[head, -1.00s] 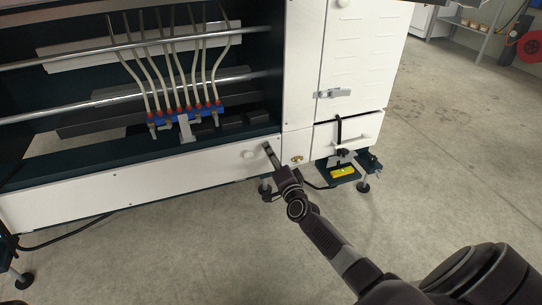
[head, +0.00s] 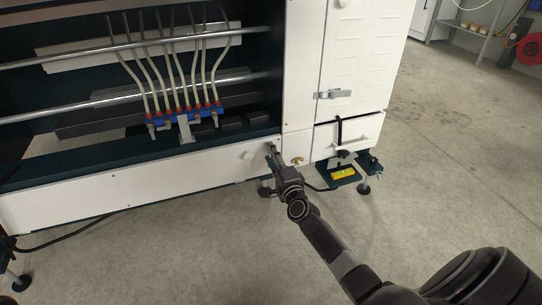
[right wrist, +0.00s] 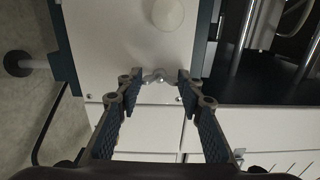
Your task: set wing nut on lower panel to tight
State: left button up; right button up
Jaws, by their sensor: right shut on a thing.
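The wing nut (right wrist: 160,78) is a small grey metal piece with two wings on the white lower panel. It sits between the fingertips of my right gripper (right wrist: 159,80) in the right wrist view, and the gripper is shut on it. In the head view my right gripper (head: 271,149) is at the right end of the long white lower panel (head: 150,183), and its fingers hide the wing nut there. How far the nut is turned cannot be told. My left gripper is not in view.
A round white knob (head: 249,154) is on the panel just left of my gripper. A brass-coloured fitting (head: 297,160) is close on the right. Hoses on a blue manifold (head: 185,116) are above. A yellow item (head: 343,173) is low at the right. The floor in front is open.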

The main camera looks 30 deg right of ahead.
jog(key=o, duration=1.2)
jog(key=shift+c, duration=0.2)
jog(key=shift+s, duration=0.1)
jog(key=v, duration=1.2)
